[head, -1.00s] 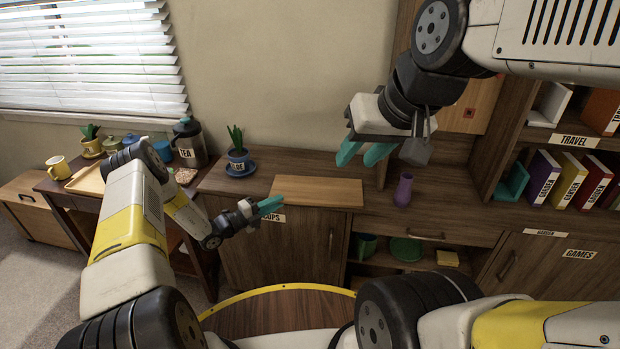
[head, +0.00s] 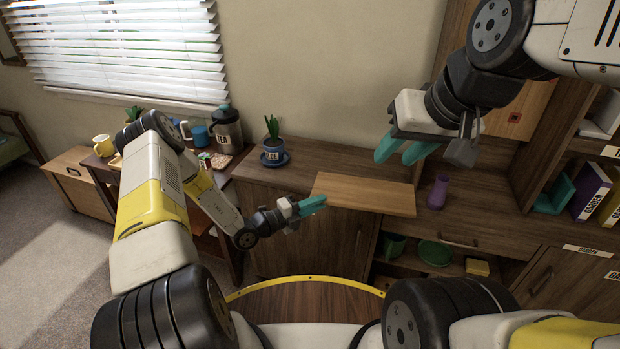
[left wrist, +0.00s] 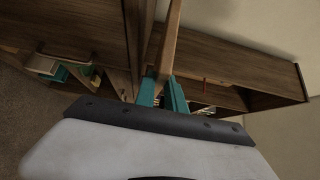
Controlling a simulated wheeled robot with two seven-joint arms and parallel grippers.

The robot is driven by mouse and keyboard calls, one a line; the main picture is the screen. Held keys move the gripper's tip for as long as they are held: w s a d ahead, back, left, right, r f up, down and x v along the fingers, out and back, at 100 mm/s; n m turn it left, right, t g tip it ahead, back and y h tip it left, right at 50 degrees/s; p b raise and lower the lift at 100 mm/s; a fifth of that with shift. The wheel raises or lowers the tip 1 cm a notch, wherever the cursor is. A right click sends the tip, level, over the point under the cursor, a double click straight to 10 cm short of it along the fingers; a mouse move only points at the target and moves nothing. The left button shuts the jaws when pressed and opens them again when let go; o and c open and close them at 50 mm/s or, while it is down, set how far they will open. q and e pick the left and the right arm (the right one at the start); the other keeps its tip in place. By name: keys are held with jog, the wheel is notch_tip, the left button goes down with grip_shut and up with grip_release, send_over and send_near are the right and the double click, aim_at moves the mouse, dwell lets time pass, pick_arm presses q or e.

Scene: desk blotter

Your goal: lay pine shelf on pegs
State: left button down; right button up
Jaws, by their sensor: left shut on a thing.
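The pine shelf (head: 365,194) is a light wooden board over the dark wooden cabinet top, slightly tilted in the head view. My left gripper (head: 313,203) is shut on its left end. In the left wrist view, the teal fingers of the left gripper (left wrist: 163,95) close around the edge of the pine shelf (left wrist: 169,45). My right gripper (head: 405,150) is open and empty, raised above and behind the shelf. I cannot make out any pegs.
A purple vase (head: 438,193) stands close to the shelf's right end. A blue plant pot (head: 273,147) on a saucer stands to its left. A bookcase with books (head: 586,187) is at the right. Green dishes (head: 434,252) sit in the open compartment below.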

pick_arm(q)
jog(key=s+d, duration=0.2)
jog(key=s, duration=0.4)
jog(key=w+a+r+n+t+y, duration=0.1)
jog(key=a+r+n+t+y, duration=0.2)
jog(key=a+r, duration=0.3)
jog(key=w+a+r+n+t+y, duration=0.1)
jog(key=a+r+n+t+y, duration=0.2)
jog(key=a, duration=1)
notch_tip(320, 180, up, 3)
jog(key=shift+w+a+r+t+y, duration=0.1)
jog(key=shift+w+a+t+y, duration=0.2)
jog(key=shift+a+y, duration=0.15)
jog(key=shift+d, duration=0.1)
